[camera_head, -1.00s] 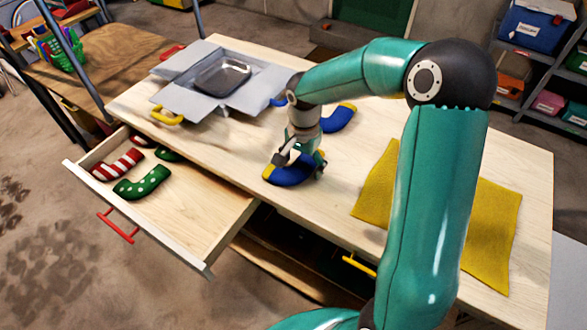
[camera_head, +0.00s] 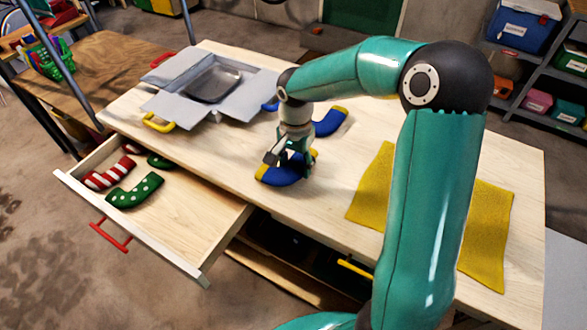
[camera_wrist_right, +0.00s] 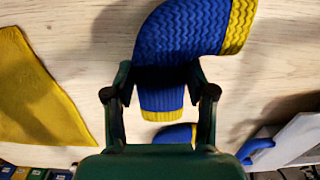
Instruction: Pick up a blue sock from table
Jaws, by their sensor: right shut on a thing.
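A blue sock with yellow ends (camera_head: 274,177) is on the wooden table, in and below my right gripper (camera_head: 291,160). In the right wrist view the same sock (camera_wrist_right: 185,35) shows its ribbed blue knit, and my right gripper (camera_wrist_right: 160,92) is shut on it, one finger on each side. The fingertips are partly hidden by the sock. A second blue sock with a yellow end (camera_head: 328,123) lies farther back, partly behind my arm; it also shows in the right wrist view (camera_wrist_right: 173,134). My left gripper is not in view.
A grey open box (camera_head: 160,104) with a yellow handle stands at the back left. An open drawer (camera_head: 205,205) holds red-striped and green dotted socks. A yellow cloth (camera_head: 370,195) lies on the right of the table. Shelves stand at the back right.

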